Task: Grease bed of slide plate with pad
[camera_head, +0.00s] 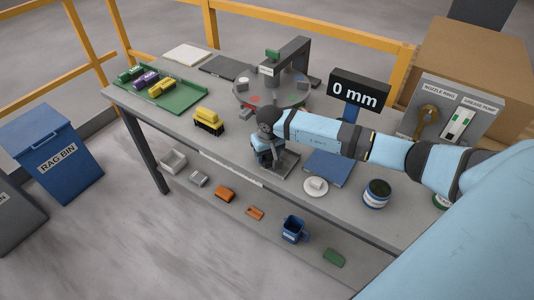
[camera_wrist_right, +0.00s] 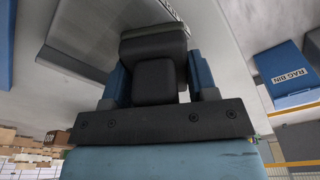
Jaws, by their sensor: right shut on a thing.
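My right gripper (camera_head: 270,158) reaches down over a grey metal plate (camera_head: 287,164) near the front edge of the bench, which looks like the slide plate. The gripper and arm hide much of this plate and its bed. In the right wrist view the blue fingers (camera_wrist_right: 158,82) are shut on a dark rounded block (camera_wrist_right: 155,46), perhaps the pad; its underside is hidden. I cannot tell whether it touches the plate. A white saucer (camera_head: 309,191) with a small white block (camera_head: 317,183) stands just right of the plate. My left gripper is not in view.
A yellow-and-black block (camera_head: 208,121) stands left of the plate. A green tray (camera_head: 183,103) holds several coloured blocks. A round fixture (camera_head: 240,94), a 0 mm display (camera_head: 359,91), a blue mat (camera_head: 333,168) and a dark tin (camera_head: 377,194) surround the work area. A lower shelf holds loose items.

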